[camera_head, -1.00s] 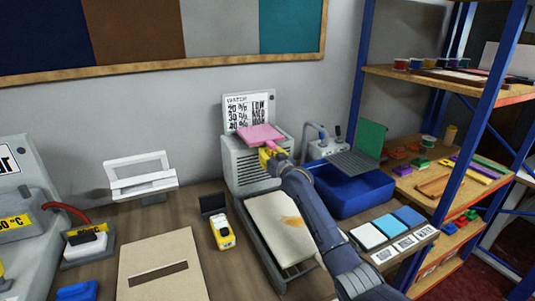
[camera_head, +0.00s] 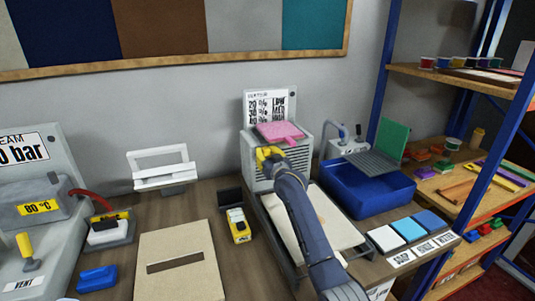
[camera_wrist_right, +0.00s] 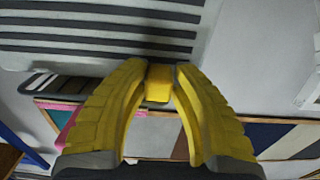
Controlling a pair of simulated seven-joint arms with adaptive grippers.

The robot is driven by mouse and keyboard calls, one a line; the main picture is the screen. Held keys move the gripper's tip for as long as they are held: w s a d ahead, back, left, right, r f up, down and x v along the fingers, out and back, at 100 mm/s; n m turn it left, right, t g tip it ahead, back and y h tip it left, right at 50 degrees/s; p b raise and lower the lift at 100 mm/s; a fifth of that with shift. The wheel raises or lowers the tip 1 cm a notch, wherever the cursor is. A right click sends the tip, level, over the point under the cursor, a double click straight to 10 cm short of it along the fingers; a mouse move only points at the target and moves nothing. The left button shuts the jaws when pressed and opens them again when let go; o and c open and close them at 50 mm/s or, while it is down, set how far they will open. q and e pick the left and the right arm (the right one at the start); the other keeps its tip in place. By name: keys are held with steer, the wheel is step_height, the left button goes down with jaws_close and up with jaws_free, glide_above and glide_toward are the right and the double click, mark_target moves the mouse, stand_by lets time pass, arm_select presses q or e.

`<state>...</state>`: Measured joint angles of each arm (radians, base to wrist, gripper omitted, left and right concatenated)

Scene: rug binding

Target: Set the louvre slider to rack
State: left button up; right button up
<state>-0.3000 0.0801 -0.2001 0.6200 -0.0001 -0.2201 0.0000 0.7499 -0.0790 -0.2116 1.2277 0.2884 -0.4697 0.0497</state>
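The grey louvred unit (camera_head: 256,170) stands against the wall behind the bench, with dark louvre slats (camera_wrist_right: 100,32) close up in the right wrist view. The gripper hides the slider in the head view. My left gripper is not in view.
A pink piece (camera_head: 279,132) lies on top of the unit before a printed card (camera_head: 270,103). A tray with a pale stained rug piece (camera_head: 333,220) is below my right arm. A blue bin (camera_head: 368,190) stands right, a yellow device (camera_head: 239,226) left.

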steer(key=o, duration=0.5)
steer(key=shift+a, duration=0.25)
steer(key=shift+c, duration=0.2)
steer(key=shift+s+d, duration=0.1)
steer(key=v, duration=1.1)
steer(key=shift+s, duration=0.4)
steer(key=shift+d, duration=0.1)
